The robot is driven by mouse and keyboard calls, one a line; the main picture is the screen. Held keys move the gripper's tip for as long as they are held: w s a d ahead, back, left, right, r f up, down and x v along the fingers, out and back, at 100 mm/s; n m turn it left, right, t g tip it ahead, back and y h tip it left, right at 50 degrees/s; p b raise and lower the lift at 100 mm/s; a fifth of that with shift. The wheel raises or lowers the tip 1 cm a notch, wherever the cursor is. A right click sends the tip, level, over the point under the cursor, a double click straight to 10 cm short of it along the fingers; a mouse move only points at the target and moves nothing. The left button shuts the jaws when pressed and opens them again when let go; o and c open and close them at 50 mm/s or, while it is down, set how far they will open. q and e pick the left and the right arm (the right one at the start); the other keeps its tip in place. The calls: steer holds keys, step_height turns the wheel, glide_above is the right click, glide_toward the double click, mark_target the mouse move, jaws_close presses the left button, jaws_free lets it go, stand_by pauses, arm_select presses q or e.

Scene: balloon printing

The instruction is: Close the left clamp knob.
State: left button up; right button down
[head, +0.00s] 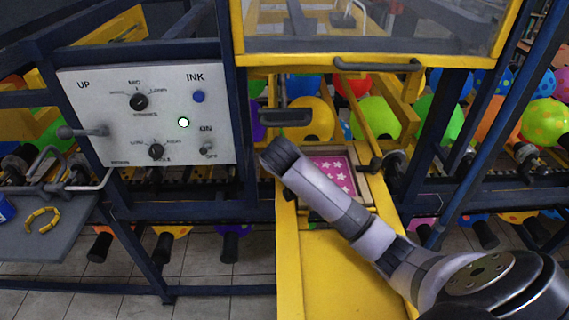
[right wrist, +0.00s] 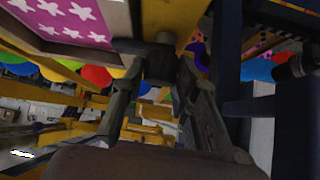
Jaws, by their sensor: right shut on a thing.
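A pink plate with white stars (head: 335,172) sits in a pale frame on the yellow machine bed (head: 330,265). A dark clamp knob (head: 376,163) stands at the frame's right side. My right arm reaches across from the lower right to the frame's left side, where it hides the left clamp area and my right gripper's fingers. In the right wrist view, my right gripper (right wrist: 161,72) is shut on a dark knob (right wrist: 158,48) beside the star plate (right wrist: 65,20). The knob's exact turn is too dark to tell. My left gripper is not in view.
A control panel (head: 150,115) with a lit green button is on the left. A yellow-framed clear guard (head: 370,30) with a dark handle is above the bed. Dark blue posts flank the bed. A grey side table (head: 45,245) holds a yellow ring (head: 42,220).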

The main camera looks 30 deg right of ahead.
steer(key=shift+a+f+m+g+h, duration=0.1)
steer(key=shift+m+g+h, duration=0.25)
steer(key=shift+m, duration=0.25)
steer(key=c, duration=1.2)
jaws_free()
steer(key=shift+c, duration=0.2)
steer(key=v, duration=1.2)
